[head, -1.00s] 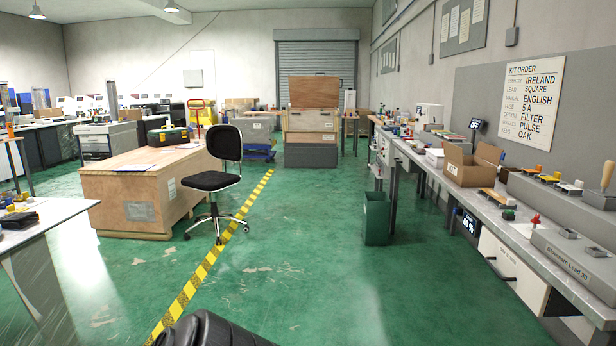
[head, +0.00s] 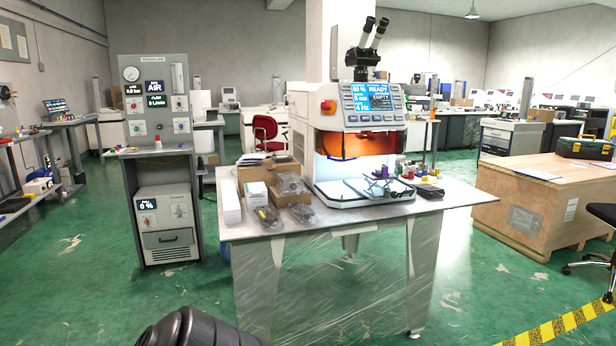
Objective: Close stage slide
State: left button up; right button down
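A white bench machine (head: 345,120) with a binocular eyepiece on top stands on the table in the middle of the head view. Its screen (head: 376,96) reads READY, and an orange window sits below. Under the window, a lit opening holds a low pale stage (head: 350,188) at the table's height. Small purple and dark parts (head: 378,185) stand at its front right. I cannot tell at this distance how far the stage slide stands out. Neither gripper is in view; only a dark part of my own body shows at the bottom edge.
The table (head: 310,232) has plastic film hanging at its front. Cardboard boxes (head: 262,175) and wrapped parts lie on its left. A gas rack (head: 157,150) stands left, a wooden crate (head: 530,210) right. Green floor in front is free.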

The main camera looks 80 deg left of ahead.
aim_at(380, 194)
jog(key=u, duration=1.85)
jog(key=i, duration=1.5)
jog(key=u, duration=0.1)
